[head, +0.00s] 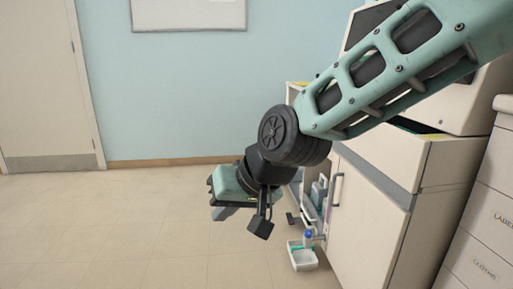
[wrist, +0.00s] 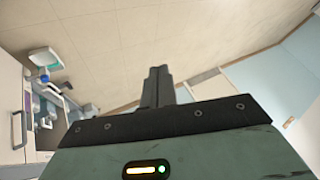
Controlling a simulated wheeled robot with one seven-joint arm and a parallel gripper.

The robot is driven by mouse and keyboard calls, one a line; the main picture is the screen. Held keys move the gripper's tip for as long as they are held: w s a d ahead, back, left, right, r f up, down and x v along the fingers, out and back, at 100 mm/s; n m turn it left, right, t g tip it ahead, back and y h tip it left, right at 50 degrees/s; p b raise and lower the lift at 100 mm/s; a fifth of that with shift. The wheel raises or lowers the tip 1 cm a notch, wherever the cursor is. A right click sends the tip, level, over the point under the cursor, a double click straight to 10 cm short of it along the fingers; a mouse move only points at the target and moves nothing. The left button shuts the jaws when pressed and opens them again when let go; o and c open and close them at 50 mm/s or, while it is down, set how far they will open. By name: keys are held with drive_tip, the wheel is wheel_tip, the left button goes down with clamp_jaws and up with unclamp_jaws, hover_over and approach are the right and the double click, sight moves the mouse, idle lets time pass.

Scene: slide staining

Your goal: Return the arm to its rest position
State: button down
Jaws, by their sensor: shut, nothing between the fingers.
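My gripper shows in the wrist view (wrist: 159,74), its two dark fingers together with nothing between them. In the head view my arm reaches in from the upper right and bends down at a dark round joint. Its teal and black end hangs in the air over the floor, left of the white cabinet (head: 372,215). The fingers are hard to make out in the head view. The gripper touches nothing that I can see.
A white tray (head: 302,258) with a blue-capped bottle (head: 308,238) juts from the cabinet's left side, close to my arm's end. A drawer unit (head: 487,225) stands at the right. The floor (head: 110,225) is clear towards the door (head: 40,85).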

drive_tip(key=s+d+f+n+g+h, duration=0.2)
drive_tip(key=s+d+f+h, duration=0.1)
drive_tip(key=s+d, duration=0.7)
drive_tip(key=s+d+f+n+g+h, duration=0.1)
drive_tip(key=s+d+f+g+h, duration=0.15)
drive_tip(key=s+d, duration=0.75)
wheel_tip(320, 180, up, 38)
drive_tip(key=p, duration=3.8)
drive_tip(key=shift+p, duration=0.4)
